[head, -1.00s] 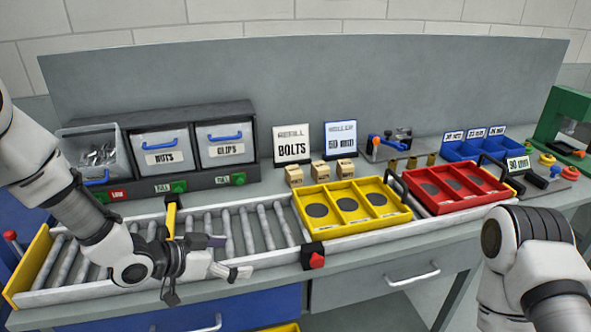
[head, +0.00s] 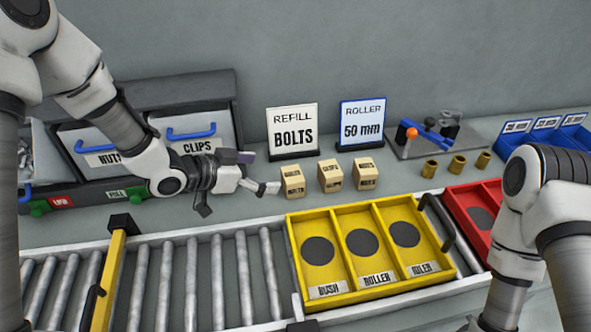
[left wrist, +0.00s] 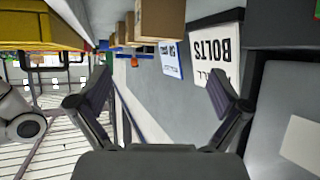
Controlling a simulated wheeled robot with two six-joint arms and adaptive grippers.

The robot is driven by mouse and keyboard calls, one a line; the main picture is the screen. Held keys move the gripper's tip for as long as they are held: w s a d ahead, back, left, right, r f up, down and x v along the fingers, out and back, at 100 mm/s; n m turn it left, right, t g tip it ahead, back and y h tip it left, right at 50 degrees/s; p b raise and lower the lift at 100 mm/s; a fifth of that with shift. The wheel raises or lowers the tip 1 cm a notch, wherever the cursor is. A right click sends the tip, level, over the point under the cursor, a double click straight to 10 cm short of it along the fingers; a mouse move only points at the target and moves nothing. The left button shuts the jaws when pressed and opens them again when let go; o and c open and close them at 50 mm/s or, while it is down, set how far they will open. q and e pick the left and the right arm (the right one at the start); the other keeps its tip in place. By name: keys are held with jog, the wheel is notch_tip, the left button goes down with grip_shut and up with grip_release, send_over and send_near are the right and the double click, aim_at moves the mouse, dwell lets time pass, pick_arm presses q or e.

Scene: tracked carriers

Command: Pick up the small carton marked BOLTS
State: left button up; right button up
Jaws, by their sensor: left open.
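Three small brown cartons stand in a row on the bench in the head view: left (head: 292,181), middle (head: 331,175) and right (head: 365,173). Their labels are too small to read surely, so I cannot tell which is marked BOLTS. My left gripper (head: 257,172) is open and empty, just left of the left carton; one finger reaches close to it, and I cannot tell whether they touch. In the left wrist view the open fingers (left wrist: 160,98) have nothing between them, and the nearest carton (left wrist: 162,19) is at the top. My right arm shows at the right; its gripper is out of view.
A REFILL BOLTS sign (head: 293,131) and a ROLLER 50 mm sign (head: 362,123) stand behind the cartons. A yellow three-part tray (head: 292,246) sits on the roller conveyor (head: 190,285) in front. A red tray (head: 461,204) and brass rollers (head: 458,165) are further right.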

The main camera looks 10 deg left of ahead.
aim_at(288, 176)
pick_arm(q)
jog(key=x, duration=0.3)
jog(key=p+x, duration=0.1)
jog(key=x, duration=0.5)
jog(key=shift+s+d+f, duration=0.1)
jog(key=shift+s+f, duration=0.05)
jog(key=shift+f, duration=0.3)
jog(key=c, duration=1.4)
